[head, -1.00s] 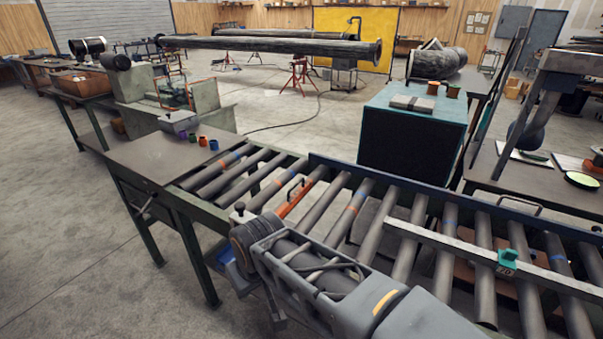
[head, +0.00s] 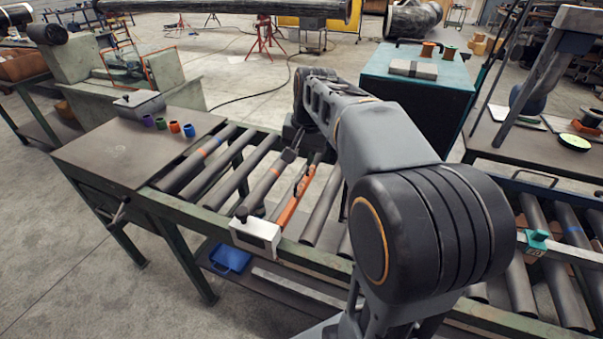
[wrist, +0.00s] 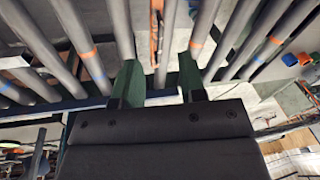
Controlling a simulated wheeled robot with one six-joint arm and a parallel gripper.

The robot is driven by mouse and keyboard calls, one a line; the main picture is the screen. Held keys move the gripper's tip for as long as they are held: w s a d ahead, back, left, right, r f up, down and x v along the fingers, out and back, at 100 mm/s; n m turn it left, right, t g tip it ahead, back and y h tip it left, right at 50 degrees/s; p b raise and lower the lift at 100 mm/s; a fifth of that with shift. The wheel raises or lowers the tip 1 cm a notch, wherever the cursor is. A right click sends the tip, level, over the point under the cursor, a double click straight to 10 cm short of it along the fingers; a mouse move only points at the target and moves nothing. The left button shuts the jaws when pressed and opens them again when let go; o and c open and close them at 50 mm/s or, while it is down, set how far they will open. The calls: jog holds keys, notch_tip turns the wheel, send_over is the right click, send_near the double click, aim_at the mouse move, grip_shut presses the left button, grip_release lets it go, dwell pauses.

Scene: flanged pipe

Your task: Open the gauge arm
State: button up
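The gauge arm is an orange bar (head: 295,197) lying lengthwise among the rollers of the conveyor table. Its near end is close to a white box (head: 257,236) on the front rail. My gripper (head: 292,152) is above the rollers near the bar's far end, which is partly hidden by my arm. In the wrist view, my gripper (wrist: 158,78) has its two green fingers apart with nothing visible held between them. The orange bar (wrist: 154,42) shows beyond the gap, between the fingertips. Whether a finger touches it I cannot tell.
Rollers (head: 203,160) lie on both sides of the bar. Several small coloured cups (head: 174,127) and a grey box (head: 139,103) stand on the plate at left. A teal clamp (head: 537,241) marks a rail at right. A teal-topped cabinet (head: 420,90) stands behind.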

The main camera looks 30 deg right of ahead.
aim_at(301, 177)
jog(key=w+d+m, duration=0.3)
jog(key=w+d, duration=0.2)
jog(key=shift+y, duration=0.4)
jog(key=x, duration=1.2)
jog(key=shift+s+f+b, duration=0.15)
jog(key=shift+f+b, duration=0.15)
jog(key=shift+b, duration=0.05)
jog(key=shift+c, duration=0.3)
grip_shut()
